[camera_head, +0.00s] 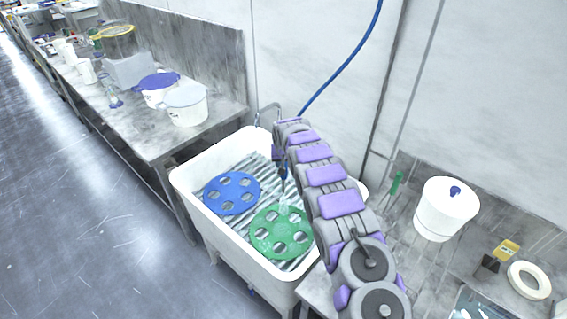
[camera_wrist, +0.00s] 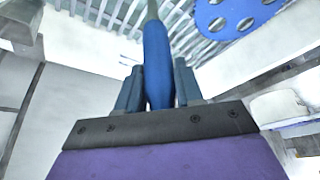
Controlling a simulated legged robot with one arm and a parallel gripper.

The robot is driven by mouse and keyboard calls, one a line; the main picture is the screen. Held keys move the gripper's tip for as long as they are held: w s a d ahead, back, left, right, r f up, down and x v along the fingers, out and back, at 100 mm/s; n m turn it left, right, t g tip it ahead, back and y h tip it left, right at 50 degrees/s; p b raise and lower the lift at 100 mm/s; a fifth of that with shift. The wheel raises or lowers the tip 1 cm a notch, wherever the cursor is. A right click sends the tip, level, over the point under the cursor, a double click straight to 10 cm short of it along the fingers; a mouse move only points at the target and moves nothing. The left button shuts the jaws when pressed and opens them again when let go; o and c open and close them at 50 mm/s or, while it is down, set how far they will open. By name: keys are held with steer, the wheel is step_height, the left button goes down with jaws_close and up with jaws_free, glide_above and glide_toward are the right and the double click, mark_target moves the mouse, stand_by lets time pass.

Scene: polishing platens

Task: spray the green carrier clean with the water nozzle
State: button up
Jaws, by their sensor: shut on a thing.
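The green carrier (camera_head: 268,243), a round disc with several holes, lies on the ribbed floor of the white sink (camera_head: 187,186). My gripper (camera_head: 283,172) is above the sink, just behind the green carrier in the head view. In the wrist view my gripper (camera_wrist: 157,88) is shut on the blue water nozzle (camera_wrist: 157,58), whose thin tip points away over the ribbed floor. A blue hose (camera_head: 343,66) hangs from above down to my wrist. A pale patch shows between the nozzle and the carrier's back edge; I cannot tell for sure that it is water. My arm hides the sink's right side.
A blue carrier (camera_head: 232,192) lies in the sink left of the green one; it also shows in the wrist view (camera_wrist: 232,14). A bench with white tubs (camera_head: 187,105) stands at the left. A white canister (camera_head: 444,211) stands on the right bench. The floor at the left is clear.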

steer(key=shift+r+p, duration=0.6)
steer(key=shift+r, duration=1.9)
steer(key=shift+r+p, duration=0.7)
steer(key=shift+r, duration=1.55)
steer(key=shift+f, duration=0.1)
